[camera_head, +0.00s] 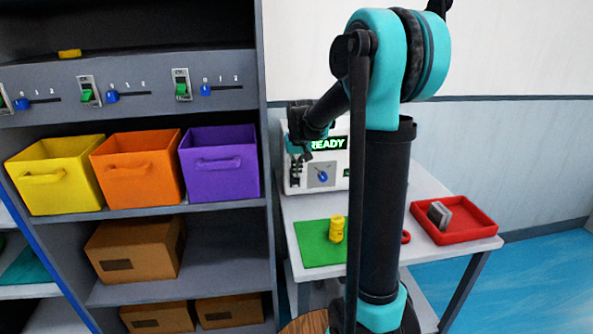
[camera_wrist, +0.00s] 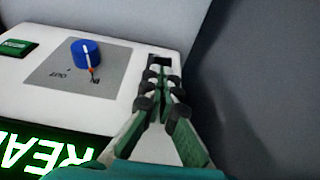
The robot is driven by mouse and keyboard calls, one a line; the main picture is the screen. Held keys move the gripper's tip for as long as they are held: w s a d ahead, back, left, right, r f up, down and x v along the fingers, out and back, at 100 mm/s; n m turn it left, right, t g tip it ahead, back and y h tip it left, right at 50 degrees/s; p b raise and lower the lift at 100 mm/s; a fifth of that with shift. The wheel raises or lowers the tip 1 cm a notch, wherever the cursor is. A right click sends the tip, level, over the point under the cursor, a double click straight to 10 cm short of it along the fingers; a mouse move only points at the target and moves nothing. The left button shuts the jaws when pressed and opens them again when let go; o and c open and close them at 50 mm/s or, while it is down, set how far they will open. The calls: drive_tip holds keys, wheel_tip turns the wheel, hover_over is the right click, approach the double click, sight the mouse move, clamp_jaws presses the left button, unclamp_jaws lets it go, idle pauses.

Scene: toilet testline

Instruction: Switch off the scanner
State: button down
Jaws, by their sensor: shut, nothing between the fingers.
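The scanner (camera_head: 332,180) is a white box on the table with a lit green "READY" display (camera_head: 327,143). A blue knob (camera_wrist: 86,52) with an orange pointer sits on a grey panel marked IN and OUT, the pointer toward IN. My gripper (camera_wrist: 162,76) is shut and empty, its tips close to a small dark rectangle (camera_wrist: 160,61) at the scanner's edge. Contact cannot be told. In the head view my gripper (camera_head: 294,178) is before the scanner's left end.
The table holds a green mat (camera_head: 312,250) with a yellow object (camera_head: 337,229) and a red tray (camera_head: 478,224) with a grey item (camera_head: 439,214). A shelf with yellow, orange and purple bins (camera_head: 220,180) stands left. My arm hides part of the scanner.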

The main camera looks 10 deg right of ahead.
sight(296, 179)
drive_tip(key=shift+s+f+t, duration=0.25)
drive_tip(key=shift+s+t, duration=0.2)
drive_tip(key=shift+t, duration=0.55)
drive_tip(key=t, duration=0.1)
drive_tip(key=s+f+t, duration=0.1)
drive_tip(key=t, duration=0.1)
drive_tip(key=s+f+t, duration=0.1)
drive_tip(key=t, duration=0.1)
drive_tip(key=shift+f, duration=0.25)
drive_tip(key=shift+w, duration=0.15)
drive_tip(key=shift+w+r, duration=0.35)
drive_tip(key=shift+w, duration=0.25)
idle(0.3)
